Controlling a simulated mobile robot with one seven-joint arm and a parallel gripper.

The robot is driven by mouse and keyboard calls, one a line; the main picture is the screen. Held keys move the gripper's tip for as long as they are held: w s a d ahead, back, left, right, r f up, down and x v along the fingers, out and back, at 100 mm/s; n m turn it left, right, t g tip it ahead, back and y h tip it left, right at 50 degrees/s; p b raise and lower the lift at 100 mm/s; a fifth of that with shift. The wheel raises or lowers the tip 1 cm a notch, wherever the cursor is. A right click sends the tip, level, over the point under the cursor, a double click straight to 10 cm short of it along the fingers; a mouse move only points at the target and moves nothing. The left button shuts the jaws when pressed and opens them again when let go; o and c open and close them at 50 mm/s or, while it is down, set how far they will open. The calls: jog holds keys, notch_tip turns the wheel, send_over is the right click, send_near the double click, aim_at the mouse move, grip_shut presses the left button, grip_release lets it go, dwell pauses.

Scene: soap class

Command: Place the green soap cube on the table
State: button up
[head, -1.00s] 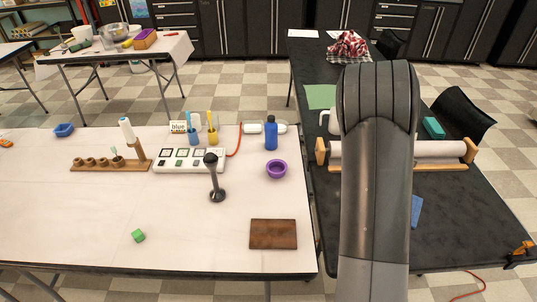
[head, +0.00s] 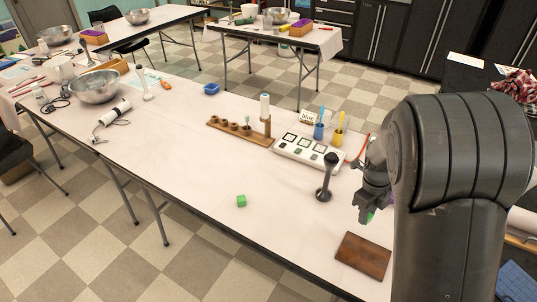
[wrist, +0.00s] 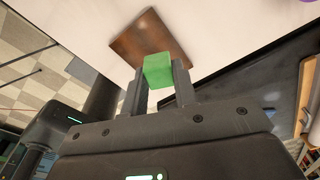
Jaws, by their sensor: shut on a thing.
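A green soap cube (wrist: 158,70) is held between the two fingers of my gripper (wrist: 161,84) in the wrist view. In the head view my gripper (head: 367,215) hangs over the right part of the white table (head: 205,175), with a bit of the green cube (head: 371,217) showing at its fingertips. The held cube appears above the table, near the brown board (head: 363,256).
A black stand (head: 325,180) rises just left of my gripper. Behind it are a white panel (head: 308,152) with square pads, blue and yellow cups (head: 319,131), and a wooden holder (head: 238,133). The table around the loose cube is clear.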

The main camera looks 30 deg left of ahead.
jog(key=shift+s+a, duration=0.2)
jog(key=shift+a, duration=0.2)
send_over(321, 225)
notch_tip(321, 225, down, 7)
jog(key=shift+w+a+f, duration=0.1)
jog(key=shift+a, duration=0.05)
jog(key=shift+f, duration=1.9)
jog(key=shift+f, duration=0.15)
jog(key=o, duration=0.9)
jog(key=shift+o, duration=0.2)
notch_tip(321, 225, up, 12)
jog(key=a, duration=0.1)
jog(key=shift+w, duration=0.2)
jog(key=shift+r, duration=0.2)
